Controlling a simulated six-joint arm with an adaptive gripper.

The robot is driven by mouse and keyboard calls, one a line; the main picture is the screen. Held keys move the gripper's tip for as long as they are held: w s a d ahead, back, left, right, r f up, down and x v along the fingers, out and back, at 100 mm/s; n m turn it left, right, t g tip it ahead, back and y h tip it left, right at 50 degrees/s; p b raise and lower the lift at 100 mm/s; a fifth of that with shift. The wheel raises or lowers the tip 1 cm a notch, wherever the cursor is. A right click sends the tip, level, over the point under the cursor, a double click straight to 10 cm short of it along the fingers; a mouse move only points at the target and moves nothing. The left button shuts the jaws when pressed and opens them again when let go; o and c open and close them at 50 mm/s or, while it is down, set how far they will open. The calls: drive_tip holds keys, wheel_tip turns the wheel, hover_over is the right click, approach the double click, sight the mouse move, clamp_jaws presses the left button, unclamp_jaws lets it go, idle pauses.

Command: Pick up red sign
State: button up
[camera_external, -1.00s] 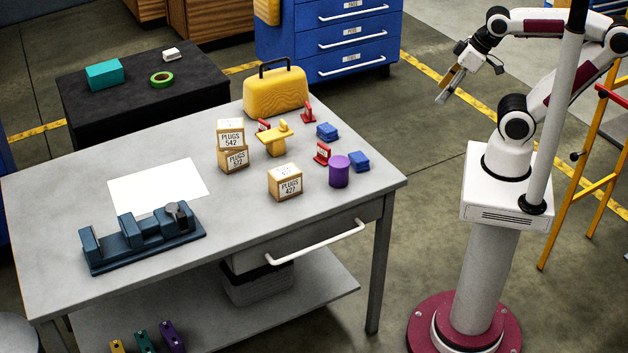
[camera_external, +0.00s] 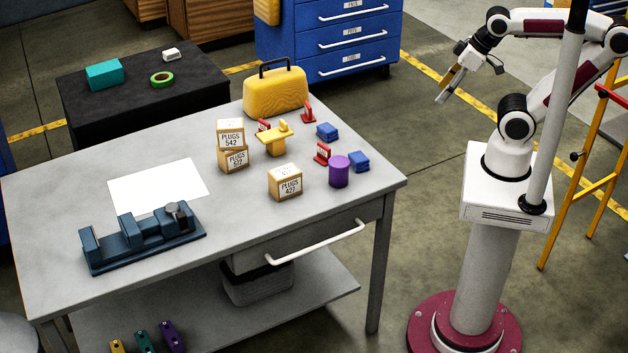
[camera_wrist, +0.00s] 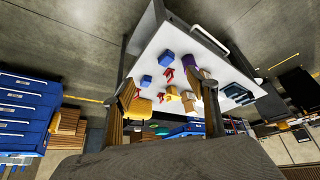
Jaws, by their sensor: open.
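Several small red signs stand on the grey table. My gripper (camera_external: 468,82) is open and empty, held in the air right of the table, well apart from the signs. Its two fingers also show in the wrist view (camera_wrist: 168,97).
The grey table (camera_external: 60,210) also holds a purple cylinder (camera_external: 339,171), blue blocks (camera_external: 327,131), a yellow part (camera_external: 275,139), a yellow case (camera_external: 276,92), PLUGS boxes (camera_external: 285,182), white paper (camera_external: 158,186) and a dark blue jig (camera_external: 142,238). The table's right front is clear.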

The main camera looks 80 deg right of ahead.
drive_tip(key=shift+f, duration=0.1)
idle(0.5)
drive_tip(key=n+g+y, duration=0.1)
drive_tip(key=n+g, duration=0.5)
drive_tip(key=n, duration=0.1)
approach(323, 144)
drive_tip(key=s+f, duration=0.1)
drive_tip(key=f, duration=0.1)
drive_tip(key=s+f, duration=0.3)
drive_tip(key=f, duration=0.1)
drive_tip(key=shift+s+d+f, duration=0.1)
drive_tip(key=shift+s, duration=0.1)
drive_tip(key=w+n, duration=0.1)
drive_tip(key=w+r+n+t, duration=0.1)
drive_tip(key=w+n, duration=0.1)
drive_tip(key=shift+w+r, duration=0.3)
drive_tip(key=shift+w, duration=0.05)
drive_tip(key=shift+n, duration=0.6)
